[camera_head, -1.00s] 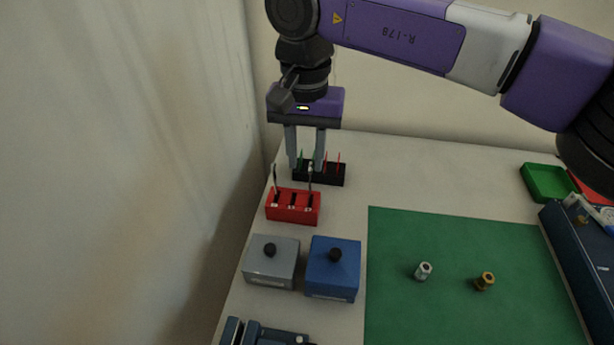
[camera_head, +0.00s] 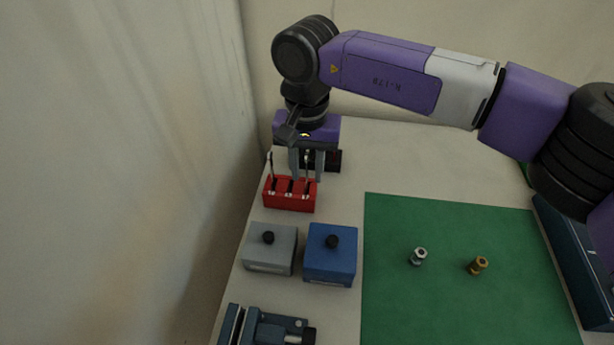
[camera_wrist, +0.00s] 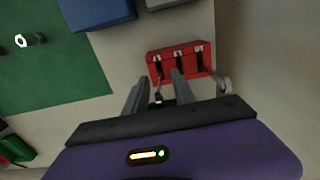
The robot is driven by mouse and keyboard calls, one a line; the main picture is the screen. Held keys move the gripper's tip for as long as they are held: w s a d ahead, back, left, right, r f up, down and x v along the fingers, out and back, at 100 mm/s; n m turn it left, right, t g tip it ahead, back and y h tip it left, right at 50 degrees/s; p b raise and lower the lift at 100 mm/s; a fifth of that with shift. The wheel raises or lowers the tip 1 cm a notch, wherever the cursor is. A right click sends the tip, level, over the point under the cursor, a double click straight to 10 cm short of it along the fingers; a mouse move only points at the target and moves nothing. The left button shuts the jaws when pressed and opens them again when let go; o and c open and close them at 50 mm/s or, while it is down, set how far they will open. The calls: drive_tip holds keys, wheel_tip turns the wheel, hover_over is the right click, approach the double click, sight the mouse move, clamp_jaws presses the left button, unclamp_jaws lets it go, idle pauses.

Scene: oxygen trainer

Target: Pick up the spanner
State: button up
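A red rack (camera_head: 290,203) with slots holds two upright slim metal tools that look like spanners. The left spanner (camera_head: 271,163) stands clear of my gripper. The right spanner (camera_head: 307,167) rises between the fingers of my gripper (camera_head: 307,179). In the wrist view the fingers of my gripper (camera_wrist: 159,78) are apart, with a spanner head (camera_wrist: 157,98) showing between them and the other spanner (camera_wrist: 223,85) outside to the right. The red rack (camera_wrist: 180,62) lies just beyond the fingertips. I cannot tell whether either finger touches the spanner.
A black rack (camera_head: 334,161) stands behind, partly hidden by my gripper. A grey box (camera_head: 270,257) and a blue box (camera_head: 331,266) with black knobs sit in front of the red rack. A green mat (camera_head: 440,300) carries two small fittings. A wall runs along the left.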

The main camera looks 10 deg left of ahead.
clamp_jaws()
idle(1.4)
